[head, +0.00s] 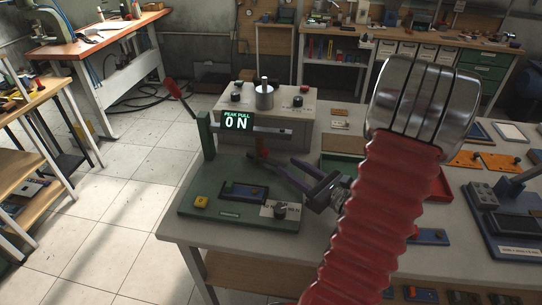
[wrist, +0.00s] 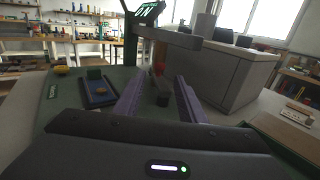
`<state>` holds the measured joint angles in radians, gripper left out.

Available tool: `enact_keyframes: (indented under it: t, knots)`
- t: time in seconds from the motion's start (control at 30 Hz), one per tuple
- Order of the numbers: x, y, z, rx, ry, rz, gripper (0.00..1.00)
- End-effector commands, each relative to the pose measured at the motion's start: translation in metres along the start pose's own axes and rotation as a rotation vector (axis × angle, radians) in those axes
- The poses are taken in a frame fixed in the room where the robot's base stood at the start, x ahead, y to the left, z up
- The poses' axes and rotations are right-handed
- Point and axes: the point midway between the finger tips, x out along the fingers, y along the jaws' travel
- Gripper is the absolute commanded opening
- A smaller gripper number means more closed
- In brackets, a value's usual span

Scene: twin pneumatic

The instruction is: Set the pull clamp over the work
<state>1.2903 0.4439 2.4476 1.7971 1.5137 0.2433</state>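The pull tester has a green base (head: 225,208), a post, a beam and a display reading "PEAK PULL 0 N" (head: 237,121). A dark clamp-like block with a red top (head: 262,147) is under the beam; it also shows in the wrist view (wrist: 160,92). I take it for the pull clamp. A dark blue holder (head: 243,192) lies on the base, seen at left in the wrist view (wrist: 99,92). My gripper (head: 279,161) has its purple fingers apart, one on each side of the block, with visible gaps in the wrist view (wrist: 158,84). No contact shows.
A grey control box (head: 290,118) with knobs stands behind the tester. A red lever (head: 178,90) rises at the post's left. An orange plate (head: 486,161) and other fixtures fill the bench's right.

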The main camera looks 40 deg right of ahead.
Motion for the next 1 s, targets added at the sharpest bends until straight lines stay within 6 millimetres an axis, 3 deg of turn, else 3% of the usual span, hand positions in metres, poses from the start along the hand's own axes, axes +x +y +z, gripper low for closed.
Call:
enact_keyframes:
  t: [0.7,1.0]
  knots:
    - [0.079,0.000,0.000,0.000,0.000,0.001,0.37]
    - [0.087,0.000,0.000,0.000,0.000,-0.001,0.37]
